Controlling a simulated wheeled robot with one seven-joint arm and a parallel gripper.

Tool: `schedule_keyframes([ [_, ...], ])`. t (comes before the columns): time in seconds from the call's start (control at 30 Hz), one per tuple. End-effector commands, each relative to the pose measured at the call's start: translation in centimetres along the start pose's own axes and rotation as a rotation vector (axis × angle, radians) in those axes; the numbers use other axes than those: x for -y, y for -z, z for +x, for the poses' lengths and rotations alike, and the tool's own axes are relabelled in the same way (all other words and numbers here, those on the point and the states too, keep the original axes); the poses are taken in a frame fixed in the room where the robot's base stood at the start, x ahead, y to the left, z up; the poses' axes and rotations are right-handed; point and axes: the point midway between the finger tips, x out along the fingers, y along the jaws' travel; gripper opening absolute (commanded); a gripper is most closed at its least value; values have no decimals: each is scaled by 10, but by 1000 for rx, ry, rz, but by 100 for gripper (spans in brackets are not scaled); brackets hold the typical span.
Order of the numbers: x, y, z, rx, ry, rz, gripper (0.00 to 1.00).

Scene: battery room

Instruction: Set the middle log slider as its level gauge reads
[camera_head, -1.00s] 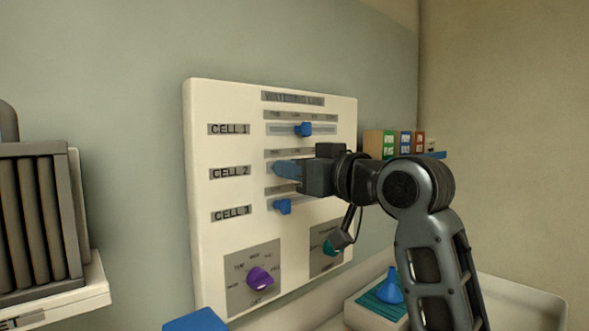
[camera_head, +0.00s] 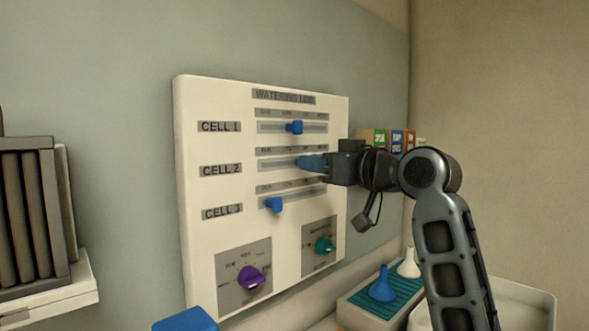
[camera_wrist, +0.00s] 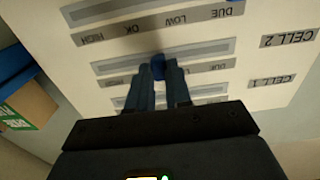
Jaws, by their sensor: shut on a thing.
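The white panel (camera_head: 190,240) on the wall carries three horizontal sliders with blue knobs. My gripper (camera_head: 315,163) is shut on the middle slider's knob (camera_wrist: 158,66), in the CELL 2 row (camera_head: 221,170). In the wrist view the panel appears upside down, and the fingers (camera_wrist: 160,85) enclose the knob. The knob sits a little past mid-track toward the HIGH end; the fingers partly hide its scale. The CELL 3 knob (camera_head: 274,204) is toward the left. No level gauge reading can be made out.
A purple dial (camera_head: 250,277) and a teal dial (camera_head: 324,245) are low on the panel. A grey ribbed unit (camera_head: 30,215) stands left. Blue and white funnels (camera_head: 382,287) stand below right. Small boxes (camera_head: 381,138) are behind my arm.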

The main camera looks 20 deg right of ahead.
Motion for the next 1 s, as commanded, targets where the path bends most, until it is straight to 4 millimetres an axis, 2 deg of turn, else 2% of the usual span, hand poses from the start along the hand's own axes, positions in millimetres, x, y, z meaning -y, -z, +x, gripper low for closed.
schedule_keyframes([
  [0.03, -15, -2, 0, 1, -6, 2, 0],
  [0.1, -31, -2, 0, 1, -4, 2, 0],
  [0.33, -68, -1, 0, 0, -2, 1, 0],
  [0.5, -78, -1, 0, 0, -1, 1, 0],
  [0.83, -81, 0, 0, 0, -6, 1, 0],
  [0.87, -82, 0, 0, 0, -7, 1, 20],
  [1.0, -82, 0, -1, 0, -7, 1, 33],
])
